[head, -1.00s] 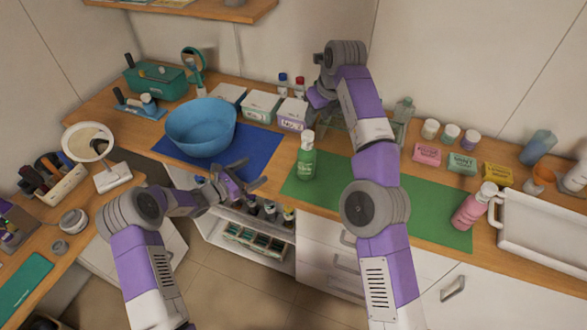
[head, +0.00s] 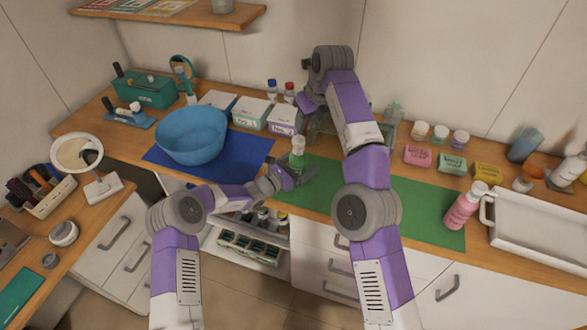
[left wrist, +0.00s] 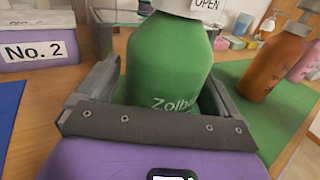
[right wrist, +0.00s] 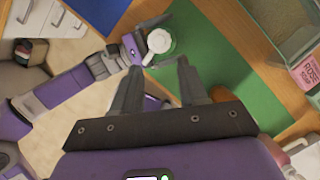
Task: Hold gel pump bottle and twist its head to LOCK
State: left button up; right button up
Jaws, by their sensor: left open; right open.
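The green pump bottle (head: 297,160) stands upright on the green mat (head: 425,215), with a white head on top. My left gripper (head: 295,179) is open, low around the bottle. In the left wrist view the green body (left wrist: 167,62) sits between its two fingers, and a white part marked "OPEN" (left wrist: 207,5) shows at the top edge. My right gripper (right wrist: 157,78) is open and empty above. In the right wrist view the white head (right wrist: 160,42) lies just beyond its fingertips. In the head view my right fingers are hard to make out.
An orange bottle (left wrist: 274,62) stands right of the green one in the left wrist view. A pink bottle (head: 464,206) and white tray (head: 540,226) are at right.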

pick_arm(q)
jog(key=shift+w+d, duration=0.2)
jog(key=shift+d, duration=0.05)
